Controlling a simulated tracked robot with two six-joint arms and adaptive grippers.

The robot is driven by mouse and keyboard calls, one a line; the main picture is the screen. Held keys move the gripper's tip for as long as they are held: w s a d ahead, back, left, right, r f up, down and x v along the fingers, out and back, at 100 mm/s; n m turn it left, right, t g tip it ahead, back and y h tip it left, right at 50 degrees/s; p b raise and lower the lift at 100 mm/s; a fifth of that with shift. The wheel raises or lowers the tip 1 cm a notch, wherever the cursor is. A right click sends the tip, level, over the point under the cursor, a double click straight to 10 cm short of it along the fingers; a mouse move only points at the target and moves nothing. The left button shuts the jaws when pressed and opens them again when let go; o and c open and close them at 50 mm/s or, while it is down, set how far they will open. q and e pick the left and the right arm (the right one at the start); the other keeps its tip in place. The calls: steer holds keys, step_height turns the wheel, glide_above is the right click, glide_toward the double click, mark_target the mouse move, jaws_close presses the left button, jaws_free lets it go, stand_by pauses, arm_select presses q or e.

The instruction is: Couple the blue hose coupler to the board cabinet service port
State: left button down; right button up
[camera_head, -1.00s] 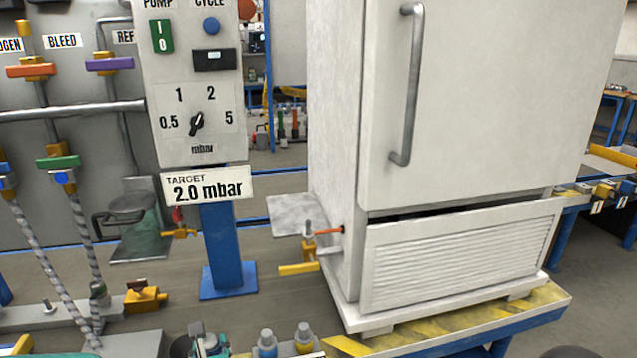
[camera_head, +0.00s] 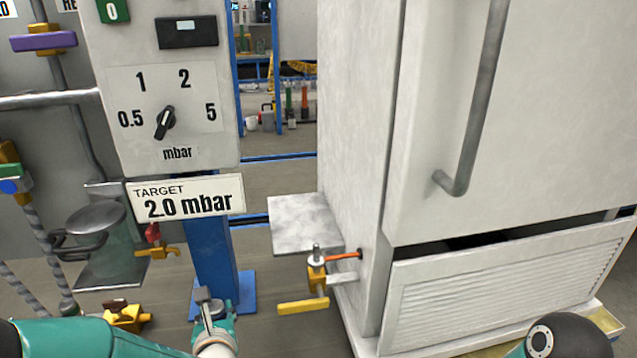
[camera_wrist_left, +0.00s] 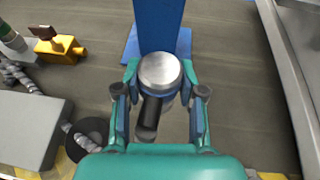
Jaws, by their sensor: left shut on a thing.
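My left gripper (camera_head: 212,312) is at the bottom of the head view, low in front of the blue post. In the left wrist view its fingers (camera_wrist_left: 160,95) are shut on the blue hose coupler (camera_wrist_left: 160,72), which has a round silver top, a blue collar and a dark lower part. In the head view I cannot clearly tell the coupler from the gripper. The service port (camera_head: 317,277) is a brass fitting with a yellow handle and a thin orange line, on the left side of the white cabinet (camera_head: 358,150). The gripper is left of the port and apart from it. My right gripper is out of view.
A grey shelf (camera_head: 300,225) juts from the cabinet above the port. The blue post (camera_head: 212,262) carries the mbar dial panel (camera_head: 160,95). A brass valve (camera_head: 127,316) sits at lower left. Open floor lies between post and cabinet.

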arm_select(q)
steer(key=shift+d, duration=0.15)
steer(key=w+d+r+m+h+p, duration=0.2)
steer(key=d+r+p, duration=0.6)
steer(key=r, duration=0.5)
steer(key=w+d+r+m+h+p, duration=0.2)
steer(key=w+d+r+h+p, duration=0.1)
steer(key=d+r+p, duration=0.6)
step_height(320, 180, up, 4)
steer(key=d, duration=0.3)
steer(key=shift+r+m+t, duration=0.25)
steer(key=shift+m+t, duration=0.05)
steer(key=shift+w, duration=0.1)
steer(key=shift+h, duration=0.4)
step_height(320, 180, down, 6)
steer(key=b, duration=0.7)
steer(key=shift+a+r+b, duration=0.1)
steer(key=shift+r+b, duration=0.05)
steer(key=shift+b, duration=0.15)
steer(key=shift+b, duration=0.85)
